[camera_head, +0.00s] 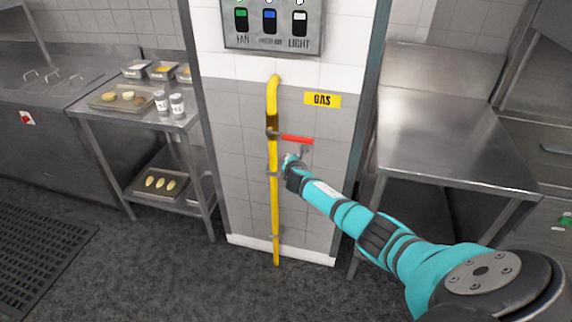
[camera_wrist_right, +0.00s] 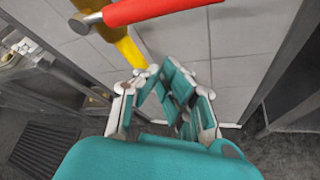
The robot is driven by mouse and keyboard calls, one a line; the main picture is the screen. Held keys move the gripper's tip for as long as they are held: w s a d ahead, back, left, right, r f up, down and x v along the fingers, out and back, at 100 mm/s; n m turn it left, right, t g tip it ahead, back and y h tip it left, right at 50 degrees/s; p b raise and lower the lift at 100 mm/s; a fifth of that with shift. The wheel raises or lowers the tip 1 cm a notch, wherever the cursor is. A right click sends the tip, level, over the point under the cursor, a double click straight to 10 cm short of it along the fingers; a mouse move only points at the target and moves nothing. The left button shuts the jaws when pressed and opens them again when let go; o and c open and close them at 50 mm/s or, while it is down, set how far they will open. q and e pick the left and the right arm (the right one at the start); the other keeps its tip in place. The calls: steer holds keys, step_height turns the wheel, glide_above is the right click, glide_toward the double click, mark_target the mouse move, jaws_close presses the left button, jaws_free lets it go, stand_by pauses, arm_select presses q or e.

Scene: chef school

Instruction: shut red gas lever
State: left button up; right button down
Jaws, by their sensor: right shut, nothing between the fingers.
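The red gas lever (camera_head: 297,139) sticks out level to the right from the yellow gas pipe (camera_head: 274,203) on the tiled wall. My right gripper (camera_head: 290,160) is just below the lever, close to the right side of the pipe. In the right wrist view the lever (camera_wrist_right: 155,10) crosses the top of the picture, and the pipe (camera_wrist_right: 130,52) runs down behind the fingertips. My right gripper (camera_wrist_right: 150,72) is shut and empty there, apart from the lever in the picture. Whether it touches the pipe or wall is unclear. My left gripper is not in view.
A yellow GAS sign (camera_head: 322,100) is above the lever, and a switch panel (camera_head: 272,22) is higher up. A steel table with food trays (camera_head: 108,107) stands left. A bare steel table (camera_head: 440,140) stands right, near my arm.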

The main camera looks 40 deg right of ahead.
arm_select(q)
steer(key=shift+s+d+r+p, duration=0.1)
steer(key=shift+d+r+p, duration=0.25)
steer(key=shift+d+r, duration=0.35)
arm_select(e)
steer(key=w+a+v, duration=0.1)
steer(key=v, duration=0.6)
steer(key=shift+s+r, duration=0.35)
steer(key=shift+r, duration=0.2)
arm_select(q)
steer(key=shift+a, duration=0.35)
arm_select(e)
steer(key=shift+a, duration=0.1)
